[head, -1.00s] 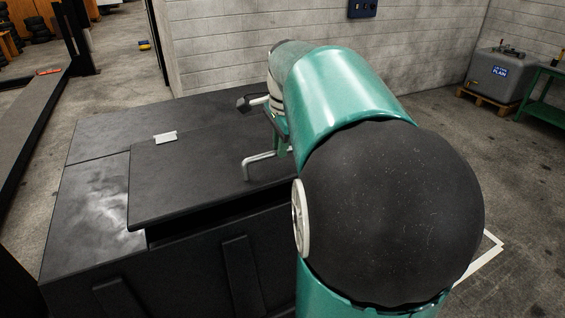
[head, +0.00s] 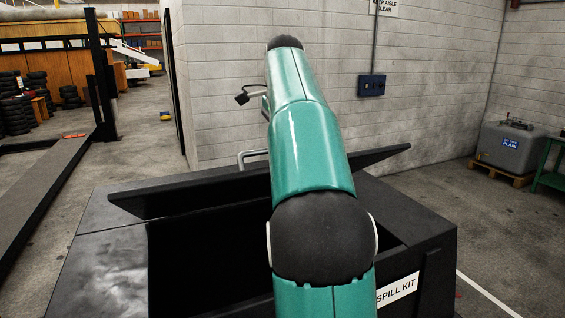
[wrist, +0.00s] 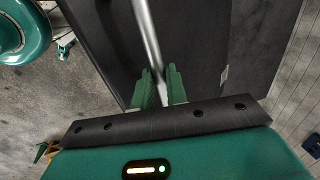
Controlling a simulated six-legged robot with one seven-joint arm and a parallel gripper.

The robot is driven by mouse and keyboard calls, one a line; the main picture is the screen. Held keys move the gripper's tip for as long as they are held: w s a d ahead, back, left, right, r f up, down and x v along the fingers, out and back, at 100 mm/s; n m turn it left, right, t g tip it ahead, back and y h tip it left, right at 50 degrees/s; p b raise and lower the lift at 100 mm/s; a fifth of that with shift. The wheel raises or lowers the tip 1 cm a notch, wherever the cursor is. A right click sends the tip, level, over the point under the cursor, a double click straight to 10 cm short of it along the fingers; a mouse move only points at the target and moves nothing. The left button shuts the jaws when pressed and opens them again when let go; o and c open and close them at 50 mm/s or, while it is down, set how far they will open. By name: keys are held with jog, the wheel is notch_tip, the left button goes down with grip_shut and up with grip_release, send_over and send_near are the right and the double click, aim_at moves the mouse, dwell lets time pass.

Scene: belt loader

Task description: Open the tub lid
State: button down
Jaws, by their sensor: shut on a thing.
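The black tub (head: 95,250) stands in front of me with a white SPILL KIT label on its front right. Its black lid (head: 185,193) is raised and tilted up at the back, and the dark inside shows beneath it. The grey bar handle (head: 252,154) shows above the lid, left of my arm. In the wrist view, my gripper (wrist: 160,86) has its green fingers shut on the handle bar (wrist: 147,35), with the dark lid surface (wrist: 225,45) behind. My arm hides the lid's middle, and my gripper is hidden in the head view.
A block wall (head: 320,60) with a blue switch box (head: 371,85) stands behind the tub. A grey tank (head: 515,150) on a pallet stands at the right. Open floor lies left of the tub, with tyres (head: 15,115) farther back.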

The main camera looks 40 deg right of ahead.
jog(key=shift+w+d+r, duration=0.1)
jog(key=shift+w+r, duration=0.2)
jog(key=shift+w, duration=0.35)
jog(key=shift+w+d+r, duration=0.1)
jog(key=shift+w+r, duration=0.2)
jog(key=shift+w, duration=0.35)
jog(key=shift+a, duration=0.1)
jog(key=c, duration=1.8)
grip_release()
jog(key=o, duration=0.4)
jog(key=shift+w+f, duration=0.1)
jog(key=shift+w, duration=0.2)
jog(key=shift+s+r, duration=0.25)
jog(key=shift+s, duration=0.05)
jog(key=shift+s, duration=0.15)
